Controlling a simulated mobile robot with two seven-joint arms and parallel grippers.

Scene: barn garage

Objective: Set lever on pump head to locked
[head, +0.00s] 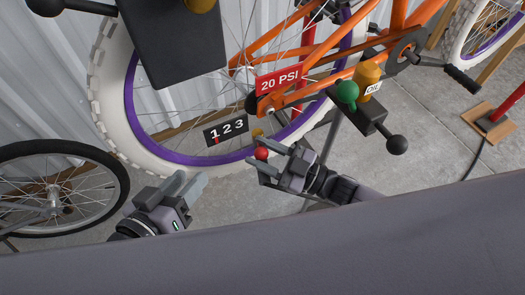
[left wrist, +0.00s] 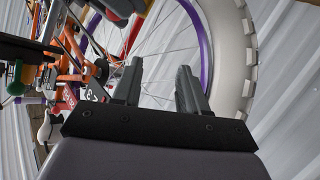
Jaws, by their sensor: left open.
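My right gripper (head: 270,158) is at the lower edge of the wheel. A red ball (head: 261,153) sits at its fingertips; whether they grip it is unclear. A small yellow part (head: 258,134) is just above the ball. I cannot make out for certain the pump head or its lever. A red stand or pump (head: 493,122) on a wooden base is at the far right.
An orange bicycle (head: 285,45) with white-tyred wheels fills the middle. A "20 PSI" sign (head: 279,83) and "1 2 3" plate (head: 226,129) hang before it. Another bicycle wheel (head: 58,196) is left.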

